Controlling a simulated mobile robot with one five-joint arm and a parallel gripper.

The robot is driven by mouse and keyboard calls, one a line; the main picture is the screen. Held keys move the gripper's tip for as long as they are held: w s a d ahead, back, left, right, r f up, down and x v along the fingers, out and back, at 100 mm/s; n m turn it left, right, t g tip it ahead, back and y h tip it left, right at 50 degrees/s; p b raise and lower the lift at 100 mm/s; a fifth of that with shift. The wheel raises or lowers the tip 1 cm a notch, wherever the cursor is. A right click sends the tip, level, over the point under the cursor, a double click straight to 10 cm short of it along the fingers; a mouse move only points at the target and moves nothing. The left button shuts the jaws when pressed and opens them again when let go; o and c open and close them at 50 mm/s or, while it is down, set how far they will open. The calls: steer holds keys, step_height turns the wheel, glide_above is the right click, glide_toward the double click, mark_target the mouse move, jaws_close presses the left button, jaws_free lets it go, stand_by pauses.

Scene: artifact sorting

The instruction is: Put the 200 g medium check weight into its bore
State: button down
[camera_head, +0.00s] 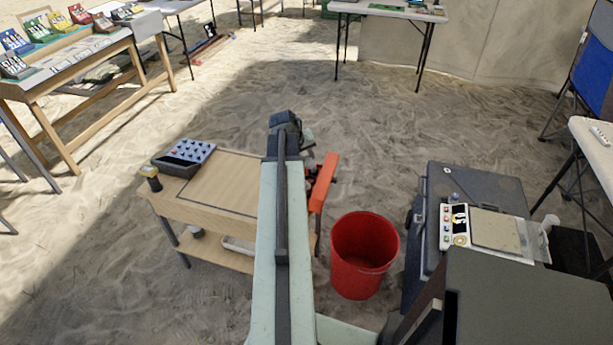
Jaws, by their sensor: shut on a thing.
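My arm reaches away from me over the low wooden cart, and my gripper (288,125) is at its far end, near the cart's far right corner. The gripper's fingertips are hidden behind the arm. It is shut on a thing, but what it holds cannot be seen. I cannot make out the 200 g medium check weight or its bore for certain. A white panel (448,241) with small coloured marks and a tan plate (494,229) lies on the dark case (431,187) at the right. A small grey item (455,197) stands by the panel's far edge.
The wooden cart (219,184) carries a grey tray with dark pieces (170,167) and a yellow-topped cylinder (150,178). An orange bar (324,182) is at its right side. A red bucket (363,282) stands between cart and case. Open sand lies beyond.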

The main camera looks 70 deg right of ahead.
steer(key=shift+f+b, duration=2.75)
steer(key=shift+f, duration=0.75)
steer(key=c, duration=1.1)
jaws_free()
steer(key=shift+a+r, duration=0.1)
steer(key=shift+r, duration=0.05)
steer(key=p+v, duration=0.7)
steer(key=shift+r, duration=0.3)
